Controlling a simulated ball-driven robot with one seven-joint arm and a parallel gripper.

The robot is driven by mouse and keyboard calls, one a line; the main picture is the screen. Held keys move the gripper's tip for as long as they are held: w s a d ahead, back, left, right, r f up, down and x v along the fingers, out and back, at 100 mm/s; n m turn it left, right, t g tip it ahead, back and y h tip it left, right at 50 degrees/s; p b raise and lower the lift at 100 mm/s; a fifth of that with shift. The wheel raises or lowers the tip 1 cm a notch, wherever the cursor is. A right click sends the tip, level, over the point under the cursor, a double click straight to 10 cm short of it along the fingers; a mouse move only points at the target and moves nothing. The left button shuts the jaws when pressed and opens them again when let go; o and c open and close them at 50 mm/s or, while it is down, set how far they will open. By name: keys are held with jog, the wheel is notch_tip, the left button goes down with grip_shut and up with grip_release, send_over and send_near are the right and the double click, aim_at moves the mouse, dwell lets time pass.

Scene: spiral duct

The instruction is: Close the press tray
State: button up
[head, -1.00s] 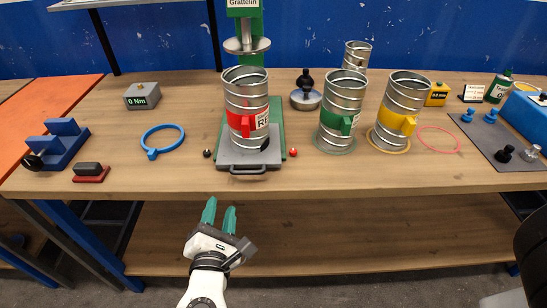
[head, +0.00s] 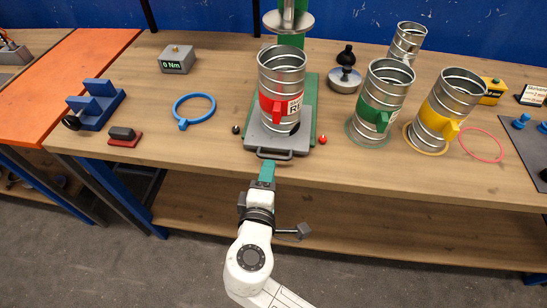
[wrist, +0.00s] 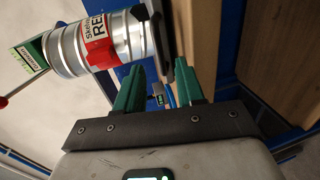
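The grey press tray (head: 255,138) sticks out at the front of the green press (head: 309,95), with a dark loop handle (head: 274,155) on its front edge. A metal spiral duct piece with a red clip (head: 281,90) stands upright on the tray; it also shows in the wrist view (wrist: 98,42). My gripper (head: 267,165) is just in front of the handle at the table edge. In the wrist view its two green fingers (wrist: 160,80) are apart, with the dark tray edge close beyond them. I cannot tell whether they touch the handle.
Small black (head: 236,129) and red (head: 323,139) balls flank the tray. Duct pieces with green (head: 382,100) and yellow (head: 447,108) clips stand right. A blue ring (head: 194,108) lies left. The tabletop in front of the tray is a narrow bare strip.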

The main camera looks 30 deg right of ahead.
jog(key=shift+x, duration=2.7)
jog(key=shift+c, duration=0.3)
grip_shut()
